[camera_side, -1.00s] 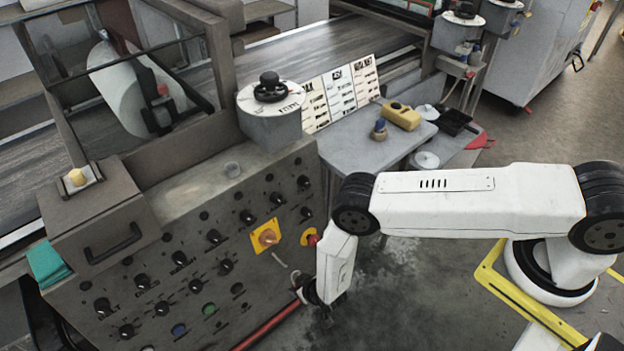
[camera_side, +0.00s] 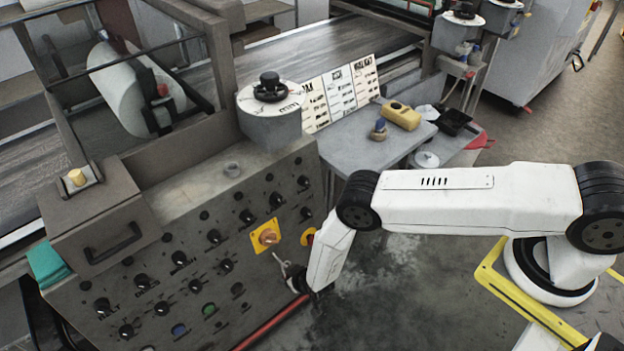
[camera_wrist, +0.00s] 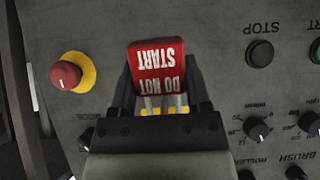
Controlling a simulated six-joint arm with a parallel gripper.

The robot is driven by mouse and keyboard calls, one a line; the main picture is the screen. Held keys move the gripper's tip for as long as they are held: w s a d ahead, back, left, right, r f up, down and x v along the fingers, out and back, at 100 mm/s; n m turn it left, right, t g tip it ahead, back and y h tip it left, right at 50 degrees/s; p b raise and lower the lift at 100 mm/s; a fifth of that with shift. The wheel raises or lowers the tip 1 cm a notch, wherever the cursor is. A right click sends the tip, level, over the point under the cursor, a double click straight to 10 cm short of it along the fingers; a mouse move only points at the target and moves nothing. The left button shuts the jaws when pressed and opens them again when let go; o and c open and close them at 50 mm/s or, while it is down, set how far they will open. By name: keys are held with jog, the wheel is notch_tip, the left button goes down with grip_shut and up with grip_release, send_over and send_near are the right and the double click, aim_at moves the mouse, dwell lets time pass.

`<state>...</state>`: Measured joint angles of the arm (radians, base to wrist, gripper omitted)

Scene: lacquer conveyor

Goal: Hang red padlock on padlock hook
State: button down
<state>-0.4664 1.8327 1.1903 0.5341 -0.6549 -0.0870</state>
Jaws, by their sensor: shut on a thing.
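The red padlock (camera_wrist: 157,65), lettered "DO NOT START" upside down, is between the two dark fingers of my gripper (camera_wrist: 160,85) in the wrist view. Its pale shackle (camera_wrist: 165,102) points down in that picture, toward yellow patches partly hidden behind the gripper. My gripper (camera_side: 292,276) is shut on the padlock, close to the grey panel, in the side view. The padlock itself cannot be made out there. A thin pale rod (camera_side: 279,259) shows on the panel just above the gripper, below the yellow-plated rotary switch (camera_side: 265,237). I cannot tell whether it is the hook.
A red button on a yellow base (camera_wrist: 67,75) stands left of the padlock in the wrist view. Black knobs (camera_wrist: 257,129) and a STOP button (camera_wrist: 260,53) stick out on the right. A side table (camera_side: 365,158) stands beyond the panel; floor in front is open.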

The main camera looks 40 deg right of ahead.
jog(key=shift+w+f, duration=0.2)
jog(key=shift+w, duration=0.45)
jog(key=shift+w+f, duration=0.15)
jog(key=shift+w, duration=0.5)
jog(key=shift+d+f, duration=0.15)
jog(key=shift+f, duration=0.05)
grip_release()
jog(key=shift+s+r, duration=0.2)
jog(key=shift+r, duration=0.05)
jog(key=v, duration=0.7)
jog(key=shift+s+r, duration=0.25)
dwell(0.5)
